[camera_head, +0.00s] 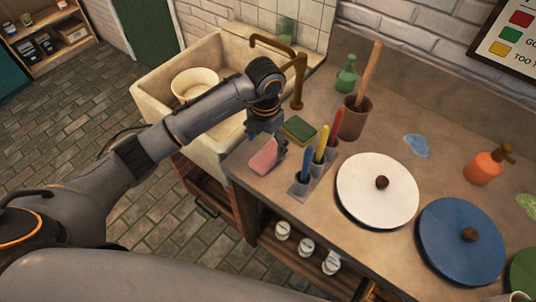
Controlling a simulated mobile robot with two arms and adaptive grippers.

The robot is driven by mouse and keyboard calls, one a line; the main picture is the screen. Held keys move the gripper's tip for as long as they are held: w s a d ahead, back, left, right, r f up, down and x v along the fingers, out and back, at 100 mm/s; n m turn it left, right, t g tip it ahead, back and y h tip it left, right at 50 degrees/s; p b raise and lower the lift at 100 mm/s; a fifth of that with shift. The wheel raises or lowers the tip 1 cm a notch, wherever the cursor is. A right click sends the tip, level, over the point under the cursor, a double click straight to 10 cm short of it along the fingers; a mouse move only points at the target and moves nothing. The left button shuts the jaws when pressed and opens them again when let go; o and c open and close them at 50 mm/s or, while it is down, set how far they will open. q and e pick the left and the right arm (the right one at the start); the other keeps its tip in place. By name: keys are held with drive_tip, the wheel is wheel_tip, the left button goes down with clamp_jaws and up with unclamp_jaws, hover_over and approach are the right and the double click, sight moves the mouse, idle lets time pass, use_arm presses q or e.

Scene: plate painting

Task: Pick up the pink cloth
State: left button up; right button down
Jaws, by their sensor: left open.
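The pink cloth (264,158) lies on the counter near its front left corner, beside the sink. It is a small folded pad. My left gripper (278,146) points down right at the cloth's upper right edge and hides part of it. The gripper is open; whether a finger touches the cloth cannot be told. My right gripper is not in view.
A green and yellow sponge (298,130) lies just behind the cloth. A holder (302,186) with blue, yellow and red tools stands close to its right. White (365,205) and blue (450,255) plates lie further right. A sink (150,100) with a bowl (195,80) is left.

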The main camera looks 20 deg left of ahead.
sight(268, 154)
use_arm(q)
drive_tip(key=shift+w+f, duration=0.1)
drive_tip(key=shift+f, duration=0.2)
drive_tip(key=f, duration=0.1)
drive_tip(key=f+p, duration=0.2)
drive_tip(key=f, duration=0.1)
drive_tip(key=shift+w+d, duration=0.1)
drive_tip(key=shift+d, duration=0.15)
drive_tip(key=shift+w+f, duration=0.1)
drive_tip(key=shift+f, duration=0.4)
drive_tip(key=shift+c, duration=0.4)
drive_tip(key=c, duration=1.1)
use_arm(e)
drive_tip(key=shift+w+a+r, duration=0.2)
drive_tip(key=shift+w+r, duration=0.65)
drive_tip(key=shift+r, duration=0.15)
use_arm(q)
drive_tip(key=shift+c, duration=0.2)
